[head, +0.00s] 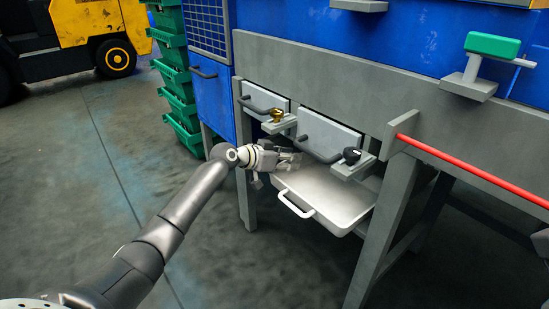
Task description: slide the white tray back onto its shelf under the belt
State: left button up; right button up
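The white tray (338,203) sits under the grey bench, sticking out toward me, with its white loop handle (296,204) at the front edge. Its back part goes in below the bench front, where the shelf itself is hidden. My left gripper (287,160) is at the tray's back left, just above or beside its edge, below the drawer fronts. I cannot tell whether it touches the tray. Its fingers are small and partly blend with the background, so their opening is unclear.
Two grey drawers (328,133) with dark handles sit above the tray. A brass-coloured knob (277,116) and a black knob (351,155) stand out on brackets. A bench leg (385,220) and red bar (470,172) are at right. The floor (240,265) in front is clear.

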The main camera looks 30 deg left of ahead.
pick_arm(q)
jog(key=v, duration=1.1)
jog(key=shift+s, duration=0.15)
jog(key=shift+s+a, duration=0.1)
